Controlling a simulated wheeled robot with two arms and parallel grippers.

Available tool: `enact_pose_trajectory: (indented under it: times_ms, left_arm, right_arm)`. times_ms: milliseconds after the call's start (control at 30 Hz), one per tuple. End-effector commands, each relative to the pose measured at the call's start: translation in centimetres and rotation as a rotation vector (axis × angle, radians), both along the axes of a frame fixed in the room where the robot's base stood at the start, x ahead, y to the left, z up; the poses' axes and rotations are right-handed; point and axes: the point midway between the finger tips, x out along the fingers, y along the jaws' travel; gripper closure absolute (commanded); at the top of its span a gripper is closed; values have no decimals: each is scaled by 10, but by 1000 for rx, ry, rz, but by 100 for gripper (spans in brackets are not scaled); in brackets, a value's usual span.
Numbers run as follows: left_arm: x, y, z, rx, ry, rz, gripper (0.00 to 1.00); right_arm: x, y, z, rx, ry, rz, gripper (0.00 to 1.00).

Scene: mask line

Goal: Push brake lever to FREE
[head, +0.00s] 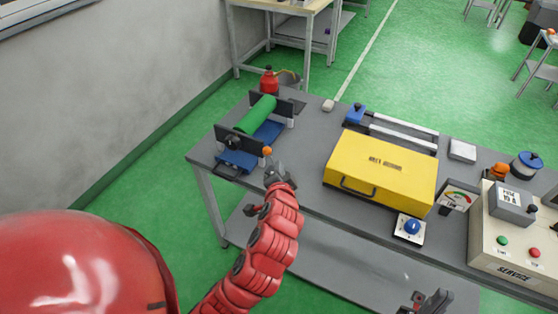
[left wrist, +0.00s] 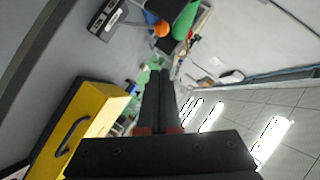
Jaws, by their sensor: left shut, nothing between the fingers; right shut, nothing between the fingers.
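The brake lever's orange knob (head: 267,150) stands at the near right end of the roller stand with the green roller (head: 256,115). The orange knob also shows near the top of the left wrist view (left wrist: 161,29), beside a dark plate with white labels (left wrist: 105,18) too small to read. The lever's shaft is mostly hidden. My left gripper (head: 273,171) is shut and empty, just on the near side of the knob; whether it touches cannot be told. Its closed fingers (left wrist: 162,80) point toward the stand. My right gripper (head: 428,300) is shut and empty at the bottom edge.
A yellow case (head: 380,172) lies right of the left gripper on the grey table (head: 314,150). A blue button box (head: 411,228), a gauge (head: 458,197) and a SERVICE panel (head: 510,250) stand further right. A red can (head: 269,82) is behind the roller.

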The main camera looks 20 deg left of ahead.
Motion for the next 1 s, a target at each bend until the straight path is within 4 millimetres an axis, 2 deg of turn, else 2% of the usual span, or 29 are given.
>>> enact_pose_trajectory:
  times_ms: [33,200,833,1000]
  left_arm:
    - [-4,-3,11,-1,5,-3,100]
    - [-13,-6,10,-1,4,0,100]
    - [-14,-8,9,1,-2,-2,100]
    - [2,-23,11,-7,-80,-83,100]
  right_arm:
    - [0,0,19,0,-2,0,100]
    - [0,0,29,0,-2,0,100]
    - [0,0,29,0,-2,0,100]
    - [0,0,28,0,-2,0,100]
